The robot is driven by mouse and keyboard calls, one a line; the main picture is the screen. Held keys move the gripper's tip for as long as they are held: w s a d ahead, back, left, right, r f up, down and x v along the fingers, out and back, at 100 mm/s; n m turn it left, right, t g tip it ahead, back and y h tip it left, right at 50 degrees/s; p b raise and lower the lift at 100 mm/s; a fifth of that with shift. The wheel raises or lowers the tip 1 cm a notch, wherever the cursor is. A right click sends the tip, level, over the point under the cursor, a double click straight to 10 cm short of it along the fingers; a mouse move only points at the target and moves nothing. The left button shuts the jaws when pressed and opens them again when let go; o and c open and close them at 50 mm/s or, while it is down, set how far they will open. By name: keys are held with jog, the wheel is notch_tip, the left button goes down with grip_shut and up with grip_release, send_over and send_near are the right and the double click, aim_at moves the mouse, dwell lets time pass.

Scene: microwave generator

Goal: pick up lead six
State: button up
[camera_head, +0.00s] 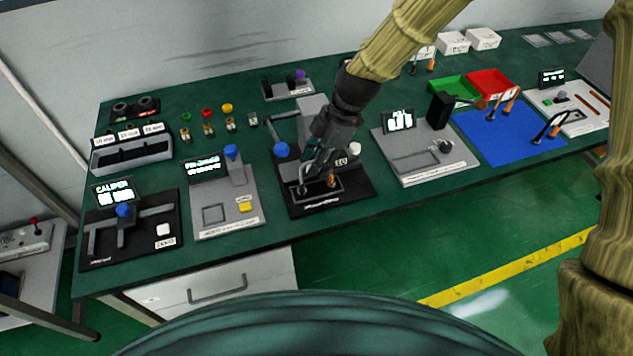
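My gripper (316,168) points down over a black test station (356,191) near the front middle of the table. A small lead with an orange end (331,181) shows at the fingertips, inside or just above the station's outlined recess. I cannot tell whether the fingers touch it or are closed on it. Other leads with orange and black ends lie on the blue mat (490,143) at the right. One is near the mat's top edge (511,100) and one is at its right side (556,128). No number is readable, so I cannot tell which lead is six.
A grey station (420,172) stands close to the right and another (225,216) to the left, with a caliper station (130,232) further left. Green (452,84) and red (488,79) bins stand behind the mat. Small colored parts lie behind the left stations.

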grip_shut()
jog(key=shift+r, duration=0.15)
